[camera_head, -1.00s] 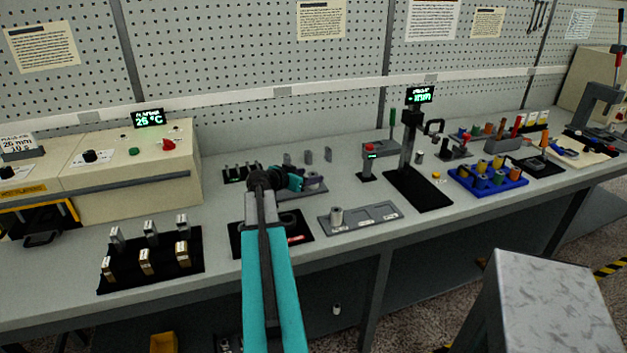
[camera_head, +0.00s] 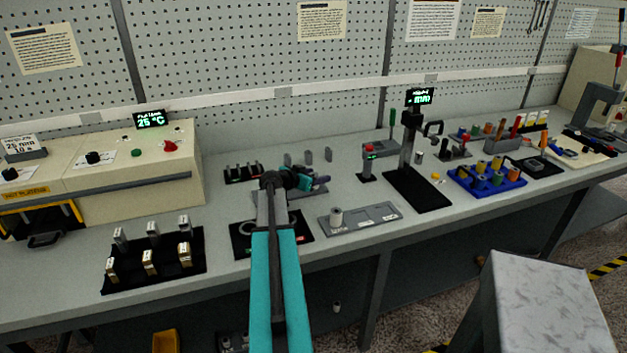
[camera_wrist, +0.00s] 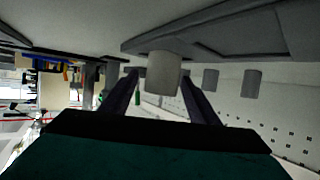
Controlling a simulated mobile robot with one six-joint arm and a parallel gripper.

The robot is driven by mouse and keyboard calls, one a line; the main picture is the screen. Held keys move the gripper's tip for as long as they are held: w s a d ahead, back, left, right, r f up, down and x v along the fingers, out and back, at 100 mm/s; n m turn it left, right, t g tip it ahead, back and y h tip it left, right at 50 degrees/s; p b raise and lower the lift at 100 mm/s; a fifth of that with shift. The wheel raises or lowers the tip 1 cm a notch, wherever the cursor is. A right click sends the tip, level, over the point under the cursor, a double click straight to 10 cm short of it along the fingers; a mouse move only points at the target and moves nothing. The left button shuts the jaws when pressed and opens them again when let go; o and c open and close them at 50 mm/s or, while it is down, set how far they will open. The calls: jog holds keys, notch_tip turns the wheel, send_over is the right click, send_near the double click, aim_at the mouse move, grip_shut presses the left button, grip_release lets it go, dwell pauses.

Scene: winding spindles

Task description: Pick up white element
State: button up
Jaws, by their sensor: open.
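A pale grey-white cylinder (camera_wrist: 163,73) stands on a grey plate (camera_wrist: 210,38) in the wrist view, which is upside down. It appears between the two dark fingers of my gripper (camera_wrist: 160,88), which are spread apart. I see no clear contact, and the depth between fingers and cylinder is hard to judge. In the head view my gripper (camera_head: 318,181) is low over the bench beside a grey plate (camera_head: 316,190), and the arm hides most of that spot. Another pale cylinder (camera_head: 336,215) stands on the front grey tray (camera_head: 363,220).
Several small grey blocks (camera_head: 308,157) stand behind my gripper. A black tray (camera_head: 240,240) lies under my arm. A black measuring stand (camera_head: 410,165) and a blue tray (camera_head: 487,184) are to the right.

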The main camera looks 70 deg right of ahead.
jog(key=shift+p+x, duration=0.3)
jog(key=shift+x, duration=0.95)
jog(key=shift+r, duration=0.1)
jog(key=c, duration=1.2)
jog(key=shift+o, duration=0.2)
jog(key=shift+r, duration=0.15)
jog(key=shift+r+b, duration=0.85)
jog(key=shift+r, duration=0.6)
jog(key=s+a+b, duration=0.1)
jog(key=s+a, duration=0.1)
jog(key=a, duration=0.2)
jog(key=s+a+r+b, duration=0.1)
jog(key=s+a+b, duration=0.1)
jog(key=a, duration=0.3)
jog(key=s+a+b, duration=0.1)
jog(key=s+a, duration=0.3)
jog(key=a, duration=0.1)
jog(key=shift+r, duration=0.4)
jog(key=shift+d, duration=0.1)
